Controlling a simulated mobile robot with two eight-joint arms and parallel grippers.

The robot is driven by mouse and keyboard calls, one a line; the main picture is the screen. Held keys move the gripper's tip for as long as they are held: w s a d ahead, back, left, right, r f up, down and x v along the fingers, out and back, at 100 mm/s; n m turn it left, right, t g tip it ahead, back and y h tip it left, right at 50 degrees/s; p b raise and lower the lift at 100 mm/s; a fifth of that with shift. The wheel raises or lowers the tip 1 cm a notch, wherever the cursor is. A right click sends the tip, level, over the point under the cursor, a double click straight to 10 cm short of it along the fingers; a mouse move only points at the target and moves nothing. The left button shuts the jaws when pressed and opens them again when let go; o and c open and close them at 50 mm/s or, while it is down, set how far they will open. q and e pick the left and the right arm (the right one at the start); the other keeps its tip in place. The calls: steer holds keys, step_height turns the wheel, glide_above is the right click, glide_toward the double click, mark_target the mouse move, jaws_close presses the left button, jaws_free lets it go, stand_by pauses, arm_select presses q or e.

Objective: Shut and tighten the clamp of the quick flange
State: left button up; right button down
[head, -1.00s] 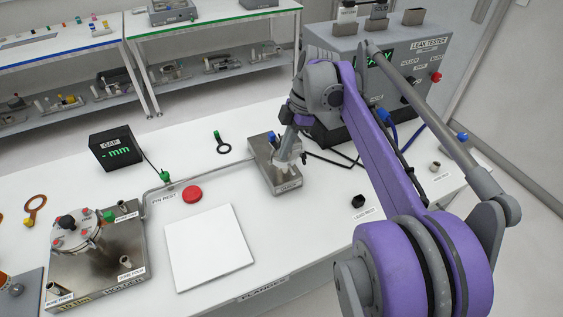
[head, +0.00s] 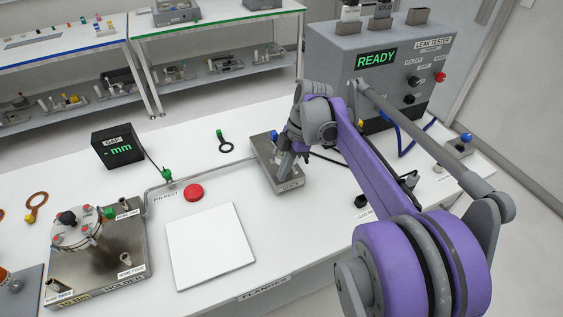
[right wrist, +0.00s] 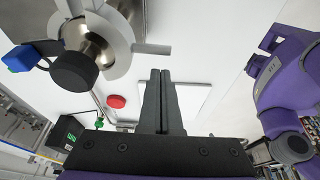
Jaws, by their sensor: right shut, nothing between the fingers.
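The quick flange's metal block (head: 262,160) stands mid-table in the head view. My right gripper (head: 283,176) is over it, its arm hiding most of the flange and clamp. In the right wrist view, the pale clamp ring (right wrist: 122,38) curves around shiny metal pipe, with a lug sticking out to the right. A black round knob (right wrist: 74,72) and a blue-capped part (right wrist: 22,59) are on its left. My right gripper's fingers (right wrist: 160,74) are shut and empty, just below the lug in that picture. Whether they touch it, or whether the clamp is closed, I cannot tell.
A white pad (head: 210,247) and red button (head: 193,193) are left of the block. A holder (head: 100,255) with a round flange stands front left. The gap display (head: 118,147) is behind it. The leak tester (head: 400,65) stands behind right and reads READY.

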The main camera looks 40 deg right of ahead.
mark_target(295, 169)
arm_select(q)
steer(key=shift+w+r, duration=0.1)
steer(key=shift+r, duration=0.2)
arm_select(e)
steer(key=shift+s+d+r, duration=0.15)
steer(key=shift+d, duration=0.4)
steer(key=shift+s+d+r, duration=0.1)
steer(key=shift+d+r, duration=0.05)
steer(key=shift+d, duration=0.4)
steer(key=shift+d+r+p, duration=0.15)
steer(key=shift+d+p, duration=0.15)
steer(key=shift+d, duration=0.35)
arm_select(q)
steer(key=shift+w+a+r, duration=0.1)
steer(key=shift+w+r, duration=0.05)
steer(key=shift+s+r+p, duration=0.3)
steer(key=shift+s+r, duration=0.2)
steer(key=shift+s, duration=0.15)
arm_select(e)
step_height(295, 169, up, 9)
steer(key=a, duration=0.1)
